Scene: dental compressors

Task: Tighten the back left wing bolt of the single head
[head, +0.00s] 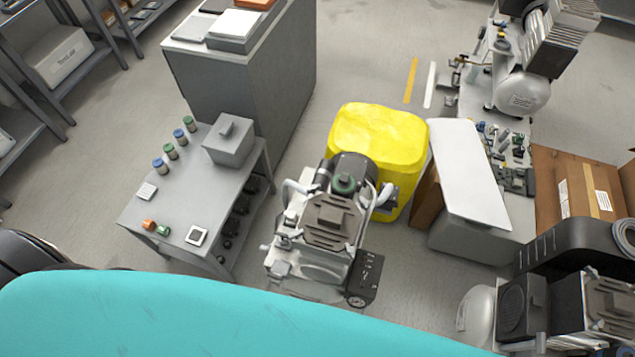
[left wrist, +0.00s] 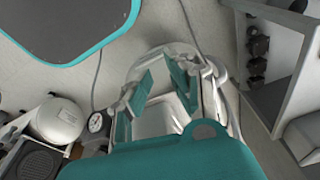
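A compressor (head: 325,225) with a ribbed tan-grey top, a dark round motor and a black box on its right side stands in the middle of the head view. I cannot tell for sure whether it is the single head, and no wing bolt can be made out. My left gripper (left wrist: 160,75) shows in the left wrist view with its two teal-padded fingers spread apart and nothing seen between them. In the head view neither gripper shows; a large teal part of my own body covers the bottom.
A grey table (head: 190,215) with several small jars stands left of the compressor. A yellow wrapped block (head: 378,140) is right behind it. Other compressors stand at the top right (head: 525,90) and bottom right (head: 590,310). A white tank (left wrist: 60,120) and a gauge (left wrist: 96,122) show in the wrist view.

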